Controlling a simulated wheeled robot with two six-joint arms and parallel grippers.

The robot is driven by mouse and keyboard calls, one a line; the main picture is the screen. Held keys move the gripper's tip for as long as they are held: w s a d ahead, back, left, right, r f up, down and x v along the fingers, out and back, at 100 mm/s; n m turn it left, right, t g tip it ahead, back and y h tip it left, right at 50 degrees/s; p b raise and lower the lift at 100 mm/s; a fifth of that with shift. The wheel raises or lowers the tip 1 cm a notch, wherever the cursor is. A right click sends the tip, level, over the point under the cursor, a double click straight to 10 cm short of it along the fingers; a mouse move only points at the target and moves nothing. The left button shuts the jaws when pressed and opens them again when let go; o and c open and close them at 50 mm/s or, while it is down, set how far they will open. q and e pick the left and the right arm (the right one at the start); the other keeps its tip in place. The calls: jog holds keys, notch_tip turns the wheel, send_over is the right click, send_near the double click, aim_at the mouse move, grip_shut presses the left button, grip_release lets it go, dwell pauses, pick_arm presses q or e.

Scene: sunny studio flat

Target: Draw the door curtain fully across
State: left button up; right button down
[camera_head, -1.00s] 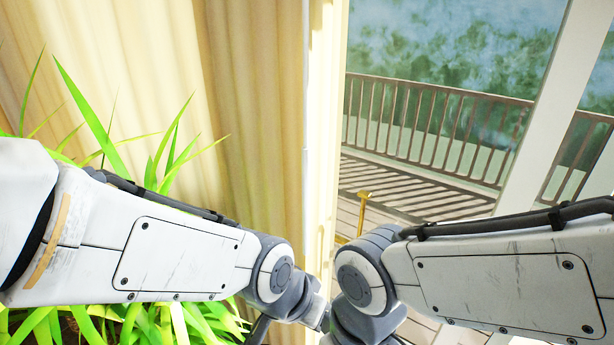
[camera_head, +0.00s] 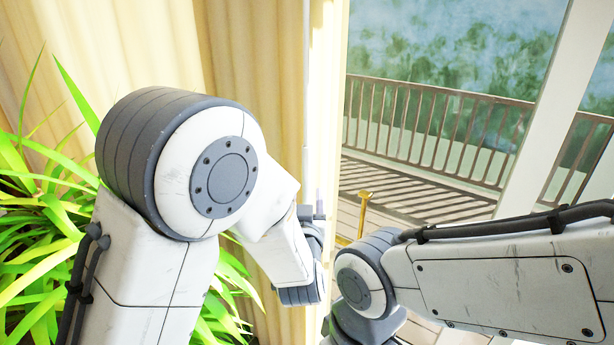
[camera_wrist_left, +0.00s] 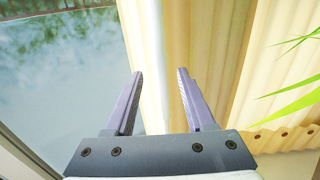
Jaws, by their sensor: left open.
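The cream door curtain (camera_head: 265,60) hangs in folds on the left of the head view. A thin white upright bar (camera_head: 306,90) runs down near its right edge. My left gripper (camera_head: 313,203) is at the curtain's edge, partly hidden by its own wrist. In the left wrist view the left gripper (camera_wrist_left: 160,73) is open, with two lilac fingers. The white bar (camera_wrist_left: 153,60) and a strip of curtain (camera_wrist_left: 177,40) show between the fingers; I cannot tell how deep they lie. My right arm crosses the lower right; its gripper is out of sight.
Right of the curtain, a glazed opening shows a balcony with a brown railing (camera_head: 440,125). A brass-coloured fitting (camera_head: 361,212) stands near the curtain's edge. A leafy green plant (camera_head: 40,235) stands at the left, beside and behind my left arm. A white post (camera_head: 540,110) is at right.

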aim_at(307, 178)
pick_arm(q)
jog(key=w+p, duration=0.2)
jog(key=w, duration=0.5)
jog(key=shift+w+d+r+p, duration=0.1)
jog(key=shift+d+p, duration=0.05)
jog(key=shift+p, duration=0.2)
jog(key=shift+w, duration=0.5)
grip_shut()
jog(key=shift+a, duration=0.2)
dwell(0.3)
